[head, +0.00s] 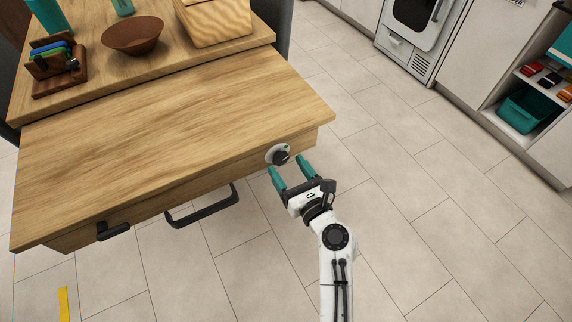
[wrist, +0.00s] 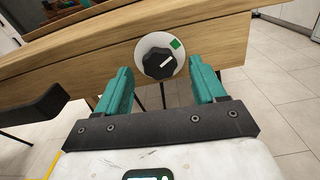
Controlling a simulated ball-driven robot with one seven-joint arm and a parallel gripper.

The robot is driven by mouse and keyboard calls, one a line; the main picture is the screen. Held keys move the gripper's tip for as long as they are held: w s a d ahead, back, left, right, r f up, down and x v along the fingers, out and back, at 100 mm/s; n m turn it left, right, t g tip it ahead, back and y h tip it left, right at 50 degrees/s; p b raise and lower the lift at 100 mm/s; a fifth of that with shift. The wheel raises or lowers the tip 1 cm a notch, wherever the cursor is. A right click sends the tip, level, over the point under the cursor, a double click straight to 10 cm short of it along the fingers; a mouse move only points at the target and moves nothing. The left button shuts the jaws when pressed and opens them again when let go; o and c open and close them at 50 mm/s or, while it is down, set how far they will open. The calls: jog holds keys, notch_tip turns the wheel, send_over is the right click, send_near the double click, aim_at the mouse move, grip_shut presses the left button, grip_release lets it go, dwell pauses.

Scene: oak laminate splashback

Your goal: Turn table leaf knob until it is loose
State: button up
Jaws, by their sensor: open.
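The table leaf knob (head: 281,157) is a dark, lobed knob on a pale round plate, set in the front edge of the wooden table leaf near its right end. In the wrist view the knob (wrist: 159,64) shows a white pointer mark, and the plate carries a green square at its upper right. My gripper (head: 289,168) has two teal fingers and is open just in front of the knob. In the wrist view my gripper (wrist: 161,80) has its fingers on either side of the knob's line, apart from it, with nothing between them.
The table leaf (head: 150,130) has a bare top. A black bar handle (head: 203,207) and a smaller black handle (head: 113,231) are along its front. A brown bowl (head: 132,36) and a wooden box (head: 213,20) stand behind. The tiled floor (head: 420,200) at right is clear.

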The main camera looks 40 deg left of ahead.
jog(key=shift+x, duration=1)
jog(key=c, duration=1.1)
jog(key=shift+o, duration=0.2)
